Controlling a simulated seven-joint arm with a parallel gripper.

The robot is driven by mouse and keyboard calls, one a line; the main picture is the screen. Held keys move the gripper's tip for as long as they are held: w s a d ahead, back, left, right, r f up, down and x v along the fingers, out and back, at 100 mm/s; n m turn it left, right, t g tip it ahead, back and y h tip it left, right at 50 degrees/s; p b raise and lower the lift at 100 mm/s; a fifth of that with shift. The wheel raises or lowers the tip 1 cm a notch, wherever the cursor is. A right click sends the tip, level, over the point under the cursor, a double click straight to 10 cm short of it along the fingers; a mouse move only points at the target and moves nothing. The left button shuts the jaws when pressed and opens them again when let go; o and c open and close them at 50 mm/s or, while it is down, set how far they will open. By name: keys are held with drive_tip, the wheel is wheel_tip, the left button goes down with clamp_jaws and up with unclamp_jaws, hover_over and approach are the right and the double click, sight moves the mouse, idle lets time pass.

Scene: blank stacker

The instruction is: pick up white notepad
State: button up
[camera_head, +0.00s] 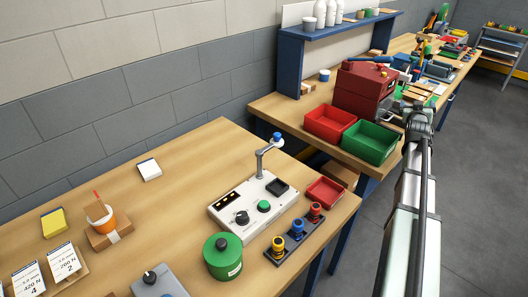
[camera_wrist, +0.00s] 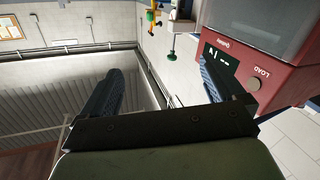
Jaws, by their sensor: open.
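A small white notepad (camera_head: 149,169) with a dark top edge lies flat on the near wooden workbench (camera_head: 190,150), toward the wall. My arm reaches up the right side of the head view, and my gripper (camera_head: 403,108) is beside the red machine on the farther bench, far to the right of the notepad. In the wrist view my gripper (camera_wrist: 162,85) has its two dark fingers spread wide with nothing between them. The notepad is not in the wrist view.
A yellow notepad (camera_head: 54,222), orange cup (camera_head: 100,217), green canister (camera_head: 222,256) and white control box (camera_head: 235,213) stand on the near bench. Red (camera_head: 330,122) and green (camera_head: 371,142) bins sit before the red machine (camera_head: 362,90). Bare wood surrounds the white notepad.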

drive_tip(key=w+a+r+n+t+y, duration=0.25)
drive_tip(key=a+r+n, duration=0.25)
drive_tip(key=a+r, duration=1.05)
drive_tip(key=w+a+f+n+g+y, duration=0.1)
drive_tip(key=a+f+y, duration=0.1)
drive_tip(key=a, duration=0.8)
drive_tip(key=w+a+f+g+y, duration=0.2)
drive_tip(key=a+f, duration=0.1)
drive_tip(key=a, duration=0.8)
drive_tip(key=w+a+f+n+g+y, duration=0.1)
drive_tip(key=a+f+y, duration=0.15)
drive_tip(key=a, duration=0.75)
drive_tip(key=n+g+y, duration=0.2)
drive_tip(key=n+g, duration=0.1)
drive_tip(key=g, duration=0.8)
approach(150, 169)
drive_tip(key=f, duration=0.2)
drive_tip(key=shift+a+f+t, duration=0.25)
drive_tip(key=shift+a+f, duration=0.05)
drive_tip(key=shift+f, duration=0.05)
drive_tip(key=shift+x, duration=2.8)
drive_tip(key=shift+w+a, duration=0.1)
